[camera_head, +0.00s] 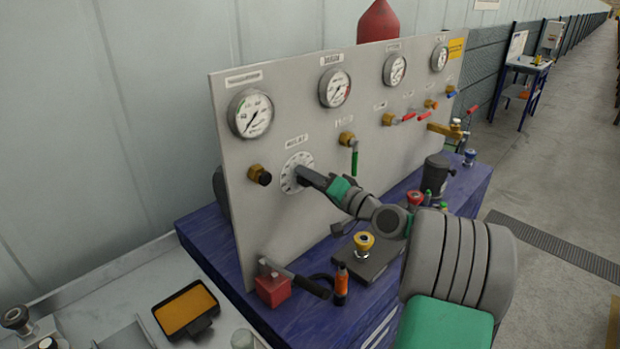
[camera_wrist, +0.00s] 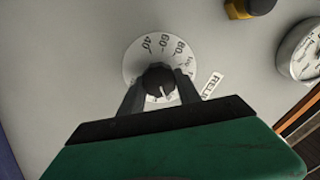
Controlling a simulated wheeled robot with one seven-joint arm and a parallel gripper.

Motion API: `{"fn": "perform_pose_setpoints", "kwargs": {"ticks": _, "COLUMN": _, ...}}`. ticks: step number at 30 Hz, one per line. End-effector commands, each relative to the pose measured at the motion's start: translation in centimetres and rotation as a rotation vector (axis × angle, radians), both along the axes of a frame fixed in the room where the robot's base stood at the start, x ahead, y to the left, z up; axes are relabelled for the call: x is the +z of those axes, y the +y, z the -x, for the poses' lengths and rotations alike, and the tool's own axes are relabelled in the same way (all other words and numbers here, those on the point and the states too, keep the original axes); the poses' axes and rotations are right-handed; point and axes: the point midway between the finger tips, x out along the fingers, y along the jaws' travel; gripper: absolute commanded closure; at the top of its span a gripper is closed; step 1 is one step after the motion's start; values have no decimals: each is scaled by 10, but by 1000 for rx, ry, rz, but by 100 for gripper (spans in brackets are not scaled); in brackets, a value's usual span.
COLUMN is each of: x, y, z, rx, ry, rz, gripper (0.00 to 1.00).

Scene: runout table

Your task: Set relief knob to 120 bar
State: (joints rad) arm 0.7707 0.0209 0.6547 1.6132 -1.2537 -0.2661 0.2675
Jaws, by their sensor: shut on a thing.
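The relief knob (camera_wrist: 158,78) is a round black knob with a white pointer line, in the middle of a white dial (camera_wrist: 133,62). The dial shows 40, 60 and 80 along its visible arc. Further marks are turned or covered by my fingers. The pointer line runs toward the lower right in the wrist view; the number at its tip cannot be read. My gripper (camera_wrist: 157,88) is shut on the knob, one finger on each side. In the head view my gripper (camera_head: 303,175) reaches the dial (camera_head: 289,179) on the grey panel, hiding the knob.
The panel (camera_head: 228,160) carries pressure gauges (camera_head: 250,113), a black-capped brass valve (camera_head: 260,175) left of the dial and a green-handled valve (camera_head: 354,160) to its right.

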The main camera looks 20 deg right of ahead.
Motion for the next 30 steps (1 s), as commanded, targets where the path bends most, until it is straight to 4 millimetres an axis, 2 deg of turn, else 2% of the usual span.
{"fn": "perform_pose_setpoints", "kwargs": {"ticks": 3, "x": 0, "y": 0, "z": 0, "rx": 0, "ry": 0, "rz": 0, "gripper": 100}}
{"fn": "perform_pose_setpoints", "kwargs": {"ticks": 14, "x": -4, "y": 0, "z": 0, "rx": -1, "ry": -20, "rz": 48, "gripper": 100}}
{"fn": "perform_pose_setpoints", "kwargs": {"ticks": 20, "x": -8, "y": 0, "z": 0, "rx": 0, "ry": -64, "rz": 153, "gripper": 100}}
{"fn": "perform_pose_setpoints", "kwargs": {"ticks": 30, "x": -10, "y": 2, "z": 1, "rx": -1, "ry": -180, "rz": 434, "gripper": 100}}
